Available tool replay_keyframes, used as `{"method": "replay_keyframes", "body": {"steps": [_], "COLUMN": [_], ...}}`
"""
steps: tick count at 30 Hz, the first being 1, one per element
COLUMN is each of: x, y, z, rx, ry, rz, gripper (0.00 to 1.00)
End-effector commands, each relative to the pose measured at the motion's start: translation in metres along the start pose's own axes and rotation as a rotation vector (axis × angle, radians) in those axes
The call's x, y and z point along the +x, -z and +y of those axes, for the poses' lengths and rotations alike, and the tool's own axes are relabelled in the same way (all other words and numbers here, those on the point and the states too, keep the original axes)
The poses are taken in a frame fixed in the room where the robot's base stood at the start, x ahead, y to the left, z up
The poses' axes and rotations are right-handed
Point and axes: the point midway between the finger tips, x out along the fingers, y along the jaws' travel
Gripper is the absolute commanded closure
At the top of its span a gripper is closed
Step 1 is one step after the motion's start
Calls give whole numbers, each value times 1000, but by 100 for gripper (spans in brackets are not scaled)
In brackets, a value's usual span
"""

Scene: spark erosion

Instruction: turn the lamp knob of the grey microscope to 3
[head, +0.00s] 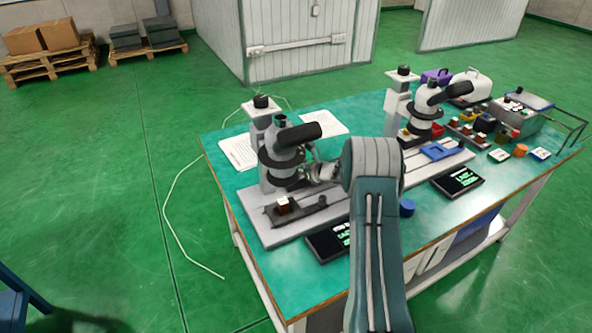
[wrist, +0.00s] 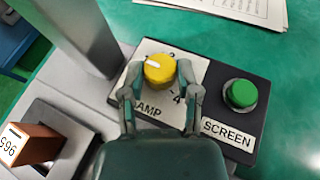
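In the wrist view the yellow lamp knob (wrist: 159,71) sits on a white panel (wrist: 143,103) lettered "AMP", its first letter covered. Its white mark points up and left, towards the 1. A 2 and a 4 show; I cannot see the 3. My gripper (wrist: 161,73) is open, with one finger on each side of the knob; a slim gap shows on the left, and I cannot tell whether the right finger touches. In the head view my gripper (head: 324,172) is beside the left microscope (head: 283,150); the knob is hidden there.
A green SCREEN knob (wrist: 240,93) stands right of the lamp knob on a dark panel. A brown block (wrist: 32,143) marked 965 lies at lower left. A second microscope (head: 424,105), a dark display (head: 458,181) and a blue cylinder (head: 407,208) share the green table.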

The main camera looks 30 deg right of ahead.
Motion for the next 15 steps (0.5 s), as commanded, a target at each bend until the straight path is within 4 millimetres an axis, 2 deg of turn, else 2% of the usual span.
{"method": "replay_keyframes", "body": {"steps": [15], "x": [1], "y": [0], "z": [1], "rx": [34], "ry": [83], "rz": [1], "gripper": [100]}}
